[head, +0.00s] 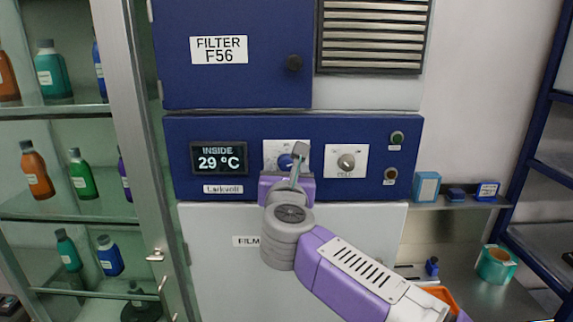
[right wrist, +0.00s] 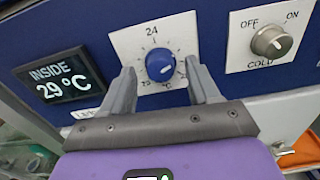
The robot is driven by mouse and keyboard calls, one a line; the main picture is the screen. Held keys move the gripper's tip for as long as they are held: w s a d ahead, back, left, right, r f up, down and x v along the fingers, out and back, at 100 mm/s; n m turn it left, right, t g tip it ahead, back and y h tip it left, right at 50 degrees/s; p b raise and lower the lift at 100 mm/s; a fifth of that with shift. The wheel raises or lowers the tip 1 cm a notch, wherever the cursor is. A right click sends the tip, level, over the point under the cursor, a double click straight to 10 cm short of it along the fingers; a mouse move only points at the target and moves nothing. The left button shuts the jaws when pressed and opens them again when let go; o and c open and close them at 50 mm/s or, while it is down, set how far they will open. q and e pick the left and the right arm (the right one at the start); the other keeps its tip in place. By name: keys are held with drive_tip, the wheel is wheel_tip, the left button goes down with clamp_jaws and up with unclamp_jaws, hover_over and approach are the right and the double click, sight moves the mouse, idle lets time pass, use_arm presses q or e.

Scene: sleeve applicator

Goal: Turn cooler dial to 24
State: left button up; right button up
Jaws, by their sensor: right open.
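The cooler dial is a round blue knob (head: 285,161) on a white plate, partly hidden by my gripper in the head view. The right wrist view shows the knob (right wrist: 159,65) clearly, with "24" printed above it and smaller marks around its lower side. A pale mark on the knob seems to sit toward its lower right. The display (head: 219,158) reads INSIDE 29 °C. My right gripper (head: 296,160) is open in front of the dial. In the right wrist view its fingers (right wrist: 160,72) stand on either side of the knob, with gaps visible. My left gripper is out of view.
A grey OFF/ON COLD knob (head: 346,161) sits just right of the dial. Green (head: 397,138) and brown (head: 390,175) buttons are farther right. A glass bottle cabinet (head: 130,120) stands at left. A shelf with small blue boxes (head: 427,187) is at right.

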drive_tip(key=shift+w, duration=0.4)
drive_tip(key=c, duration=1)
drive_tip(key=shift+c, duration=0.2)
